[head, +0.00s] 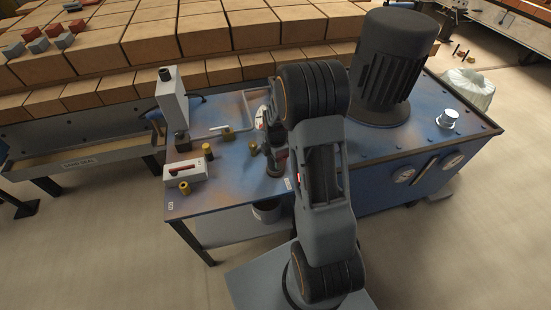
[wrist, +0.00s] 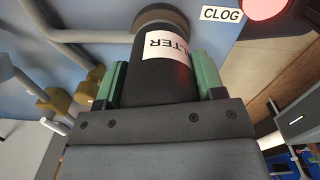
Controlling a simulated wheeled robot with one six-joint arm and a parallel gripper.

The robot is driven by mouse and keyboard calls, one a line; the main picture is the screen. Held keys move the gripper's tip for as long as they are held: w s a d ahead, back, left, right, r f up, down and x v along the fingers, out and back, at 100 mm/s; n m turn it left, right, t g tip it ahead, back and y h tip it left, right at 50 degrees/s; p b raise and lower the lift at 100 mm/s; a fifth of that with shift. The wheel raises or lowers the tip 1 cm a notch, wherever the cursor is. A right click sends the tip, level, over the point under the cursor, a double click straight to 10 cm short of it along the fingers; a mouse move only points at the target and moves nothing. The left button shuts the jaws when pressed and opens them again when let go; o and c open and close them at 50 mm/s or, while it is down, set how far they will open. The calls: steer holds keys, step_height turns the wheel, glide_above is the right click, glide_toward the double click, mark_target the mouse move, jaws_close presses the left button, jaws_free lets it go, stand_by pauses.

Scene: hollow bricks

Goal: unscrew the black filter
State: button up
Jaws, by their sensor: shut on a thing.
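The black filter (wrist: 158,82) is a dark cylinder with a white label, partly readable as "FILTER", in the middle of the wrist view. Its far end meets a round brownish head (wrist: 165,17) on the blue-grey surface; whether a gap lies between them I cannot tell. My gripper (wrist: 160,88) is shut on the filter, with one green finger on each side of it. The filter's near end is hidden behind the gripper body. In the head view my arm covers much of this spot, and the filter cannot be clearly made out.
A "CLOG" label (wrist: 221,14) and a red round part (wrist: 262,8) sit close to the filter. Grey pipes and brass fittings (wrist: 60,104) lie to the left. A dark motor (head: 393,65) stands on the blue unit. A bucket (head: 267,210) sits below the bench.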

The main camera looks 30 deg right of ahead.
steer(key=shift+s+f+n, duration=0.15)
steer(key=shift+n, duration=0.5)
steer(key=shift+s+f+n, duration=0.1)
steer(key=shift+f+n, duration=0.05)
steer(key=shift+n, duration=0.5)
steer(key=shift+n, duration=1.4)
steer(key=shift+n, duration=1.4)
steer(key=o, duration=1.1)
steer(key=r, duration=0.7)
steer(key=r+p, duration=0.1)
steer(key=r, duration=0.6)
steer(key=shift+w+r, duration=0.2)
steer(key=shift+r, duration=0.05)
